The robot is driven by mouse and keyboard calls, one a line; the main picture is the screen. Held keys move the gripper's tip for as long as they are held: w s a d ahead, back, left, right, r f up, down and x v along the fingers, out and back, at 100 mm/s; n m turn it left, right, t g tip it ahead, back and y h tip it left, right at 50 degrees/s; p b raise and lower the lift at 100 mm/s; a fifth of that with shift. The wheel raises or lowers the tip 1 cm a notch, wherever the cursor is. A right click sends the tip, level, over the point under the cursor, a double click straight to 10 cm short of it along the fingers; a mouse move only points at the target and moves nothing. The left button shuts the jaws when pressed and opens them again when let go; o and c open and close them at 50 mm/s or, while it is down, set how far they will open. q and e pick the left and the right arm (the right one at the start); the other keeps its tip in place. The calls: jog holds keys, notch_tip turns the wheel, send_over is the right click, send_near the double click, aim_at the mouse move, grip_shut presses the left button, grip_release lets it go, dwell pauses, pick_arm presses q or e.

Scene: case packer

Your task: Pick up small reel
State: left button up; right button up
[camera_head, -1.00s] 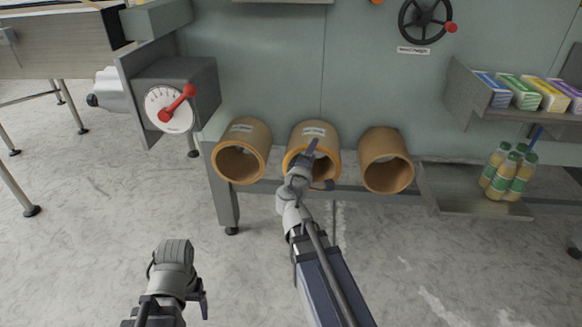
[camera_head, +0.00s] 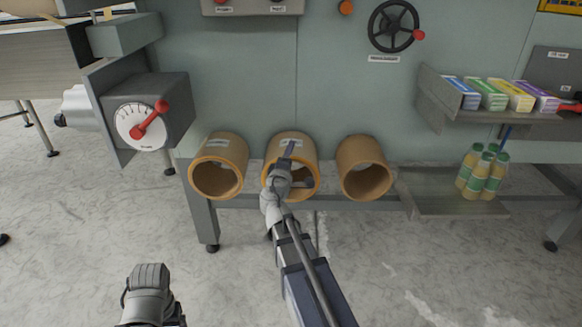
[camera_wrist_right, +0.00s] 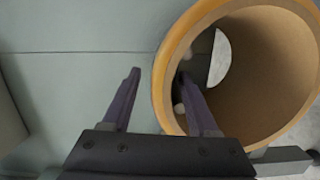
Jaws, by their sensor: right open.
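Three tan, hollow reels lie side by side on a low rail: left (camera_head: 218,190), middle (camera_head: 292,140) and right (camera_head: 364,160). They look close in size, and their small labels are unreadable, so I cannot tell which is the small one. My right gripper (camera_head: 297,166) is open at the front of the middle reel. In the right wrist view, a reel rim (camera_wrist_right: 172,62) lies in front of the open right gripper (camera_wrist_right: 158,76). One finger is outside the rim and the other overlaps its opening. My left gripper is low at the left; its fingers are hidden or cut off.
A grey box with a dial and red lever (camera_head: 148,118) stands left of the reels. A shelf (camera_head: 440,92) of coloured cartons and a lower shelf (camera_head: 450,206) with bottles are at right. A handwheel (camera_head: 394,26) is above. The floor in front is clear.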

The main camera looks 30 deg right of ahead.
jog(key=x, duration=0.3)
grip_shut()
dwell(0.4)
jog(key=shift+r, duration=0.1)
dwell(0.9)
